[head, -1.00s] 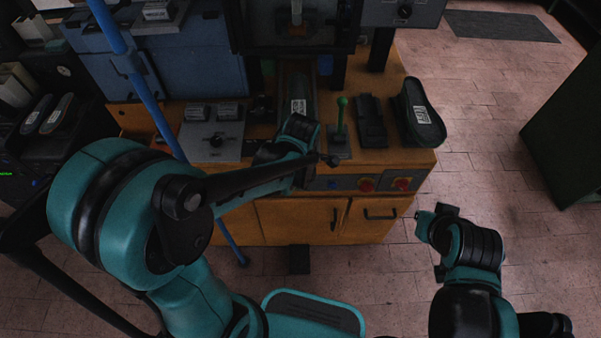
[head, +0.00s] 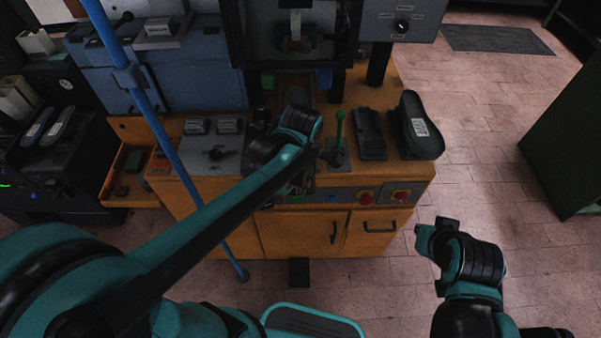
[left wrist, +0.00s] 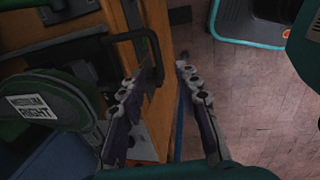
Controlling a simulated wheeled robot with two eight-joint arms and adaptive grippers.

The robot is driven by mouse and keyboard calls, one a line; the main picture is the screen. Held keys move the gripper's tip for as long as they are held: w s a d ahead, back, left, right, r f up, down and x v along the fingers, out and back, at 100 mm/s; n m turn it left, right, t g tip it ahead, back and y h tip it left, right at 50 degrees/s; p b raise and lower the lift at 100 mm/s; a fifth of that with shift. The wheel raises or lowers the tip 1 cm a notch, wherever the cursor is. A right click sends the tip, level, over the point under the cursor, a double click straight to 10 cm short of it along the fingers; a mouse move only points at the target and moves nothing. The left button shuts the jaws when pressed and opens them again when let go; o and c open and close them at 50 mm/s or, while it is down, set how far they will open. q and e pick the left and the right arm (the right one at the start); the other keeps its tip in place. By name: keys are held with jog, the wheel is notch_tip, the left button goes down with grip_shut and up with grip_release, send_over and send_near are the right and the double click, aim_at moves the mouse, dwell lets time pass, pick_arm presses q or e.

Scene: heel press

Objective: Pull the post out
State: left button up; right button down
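The post belongs to the press (head: 296,60) at the back of the orange bench; my left wrist hides most of it in the head view. In the left wrist view a dark green shoe-like piece (left wrist: 40,105) labelled "MEDIUM RIGHT" lies left of my fingers. A black bent handle (left wrist: 150,45) reaches close to the left finger; I cannot tell whether they touch. My left gripper (left wrist: 160,72) is open, with nothing visibly clamped between its fingers. In the head view its fingers are hidden at the bench front. My right gripper (head: 433,236) hangs right of the bench; its opening is unclear.
A green-knobbed lever (head: 340,128), a black part (head: 370,135) and a dark shoe (head: 417,128) stand on the bench right of my left wrist. A blue pole (head: 172,150) slants in front. Red knobs (head: 366,197) sit on the front.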

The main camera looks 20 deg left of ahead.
pick_arm(q)
jog(key=r, duration=0.4)
jog(key=shift+s+d, duration=0.1)
jog(key=shift+s, duration=0.3)
